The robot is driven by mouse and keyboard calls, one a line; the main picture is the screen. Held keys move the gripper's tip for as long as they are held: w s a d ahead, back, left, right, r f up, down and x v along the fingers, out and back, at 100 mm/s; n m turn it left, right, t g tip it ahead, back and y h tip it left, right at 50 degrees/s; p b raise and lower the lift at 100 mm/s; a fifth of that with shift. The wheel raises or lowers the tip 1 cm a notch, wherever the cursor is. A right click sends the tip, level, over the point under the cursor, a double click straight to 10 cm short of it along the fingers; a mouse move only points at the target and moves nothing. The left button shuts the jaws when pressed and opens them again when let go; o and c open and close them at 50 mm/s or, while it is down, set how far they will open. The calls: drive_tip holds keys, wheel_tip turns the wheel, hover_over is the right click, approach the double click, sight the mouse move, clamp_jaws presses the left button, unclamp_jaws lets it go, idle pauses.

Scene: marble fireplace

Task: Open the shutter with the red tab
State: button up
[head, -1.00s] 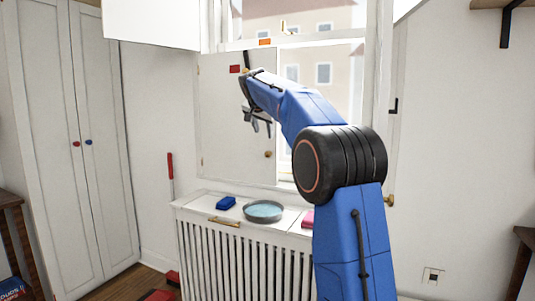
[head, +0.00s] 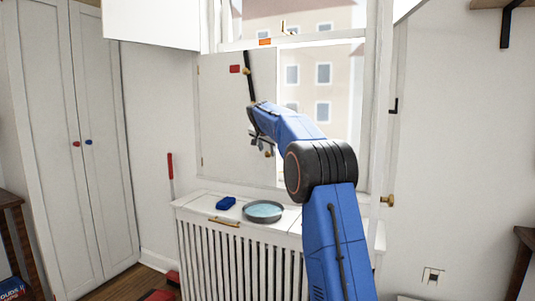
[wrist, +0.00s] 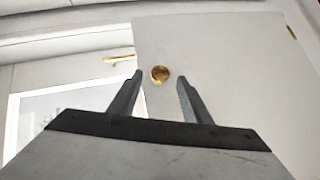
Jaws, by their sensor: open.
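The shutter (head: 222,115) is a flat white panel over the left part of the window, with a red tab (head: 235,69) near its top. A small brass knob (head: 268,154) is low on its right side. My gripper (head: 261,146) is in front of the shutter beside this knob, partly hidden by my wrist. In the wrist view the shutter (wrist: 225,65) fills the right side, and the knob (wrist: 160,74) shows between the two fingertips of my open gripper (wrist: 158,78). The fingers hold nothing; I cannot tell how far off the knob is.
A radiator cover (head: 243,250) below the window bears a blue block (head: 226,203) and a round grey dish (head: 263,210). An orange tab (head: 264,41) is on the rail above. A white cabinet (head: 150,22) overhangs at upper left. A wardrobe (head: 75,140) stands left.

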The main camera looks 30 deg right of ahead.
drive_tip(key=shift+x, duration=1.3)
